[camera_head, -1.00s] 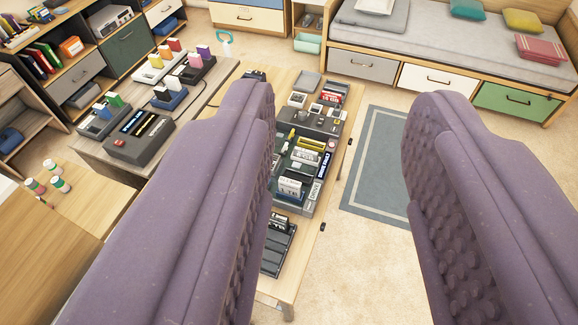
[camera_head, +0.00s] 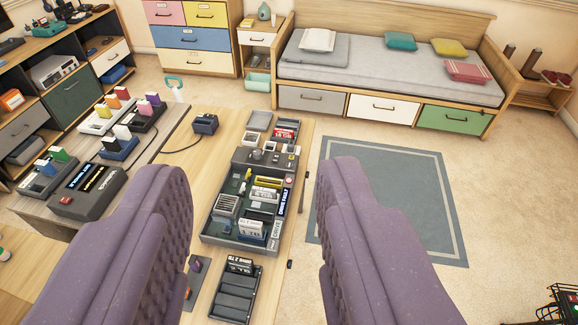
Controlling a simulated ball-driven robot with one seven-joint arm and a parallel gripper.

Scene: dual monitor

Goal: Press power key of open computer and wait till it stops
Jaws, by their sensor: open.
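The open computer (camera_head: 230,243) is a grey, lidless case on the light wooden table, with boards, a fan-like block and labelled parts inside. It lies in the middle of the view, between my fingers and beyond them. A small round reddish spot (camera_head: 289,180) shows on its right side; I cannot tell if it is the power key. My gripper (camera_head: 260,168) is open and empty, with one purple padded finger on each side. Its fingers look apart from the computer. The left finger hides part of the tables.
A dark box (camera_head: 85,190) with two lit displays and a red button stands on the left table. A slotted black tray (camera_head: 236,290) lies in front of the computer. Open floor with a blue rug (camera_head: 385,200) lies right; a bed (camera_head: 390,70) stands behind.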

